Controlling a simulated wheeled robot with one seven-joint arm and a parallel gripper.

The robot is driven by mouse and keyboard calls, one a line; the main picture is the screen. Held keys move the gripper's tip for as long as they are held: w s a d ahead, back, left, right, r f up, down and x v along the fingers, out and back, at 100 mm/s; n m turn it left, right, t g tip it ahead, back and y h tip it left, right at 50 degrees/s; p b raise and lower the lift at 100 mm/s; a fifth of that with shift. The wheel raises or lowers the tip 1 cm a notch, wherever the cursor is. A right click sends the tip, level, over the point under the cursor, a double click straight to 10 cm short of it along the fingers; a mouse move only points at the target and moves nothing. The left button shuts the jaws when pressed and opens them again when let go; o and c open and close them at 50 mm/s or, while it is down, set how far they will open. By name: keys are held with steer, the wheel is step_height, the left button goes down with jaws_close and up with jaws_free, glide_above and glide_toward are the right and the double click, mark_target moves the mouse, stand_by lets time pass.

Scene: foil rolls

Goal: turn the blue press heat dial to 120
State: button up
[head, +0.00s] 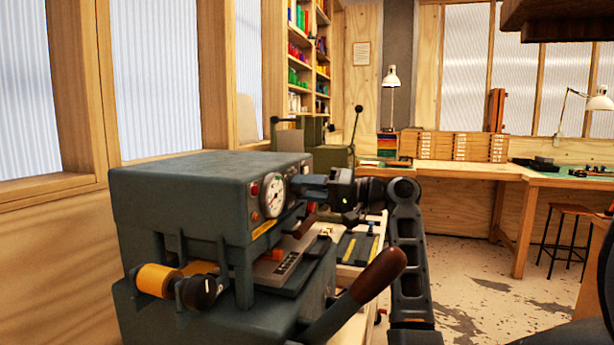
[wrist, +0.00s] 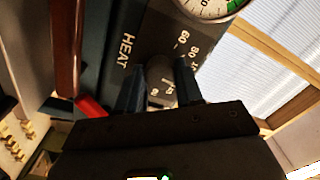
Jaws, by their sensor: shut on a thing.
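The blue press (head: 180,185) stands at the left in the head view, its body a dull blue-grey. Its heat dial (wrist: 161,72) is a dark round knob beside the printed word HEAT in the wrist view. Numbers 60 and 80 and part of a further number show along its scale. My gripper (head: 310,188) reaches the press front from the right. In the wrist view my gripper (wrist: 160,85) has one finger on each side of the dial and is shut on it. The fingers hide part of the dial, and I cannot read its pointer.
A round white gauge (head: 273,197) sits on the press front, close to my gripper. A lever with a brown handle (head: 378,272) sticks out low in front. An orange foil roll (head: 157,280) hangs at the press's left. A workbench (head: 540,178) runs along the back wall.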

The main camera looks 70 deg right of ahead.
steer(key=shift+m+p, duration=0.5)
steer(key=shift+m, duration=0.1)
steer(key=o, duration=1)
steer(key=shift+o, duration=0.2)
steer(key=s+b, duration=0.1)
steer(key=s, duration=0.6)
steer(key=shift+s+d+f, duration=0.15)
steer(key=shift+s+d, duration=0.25)
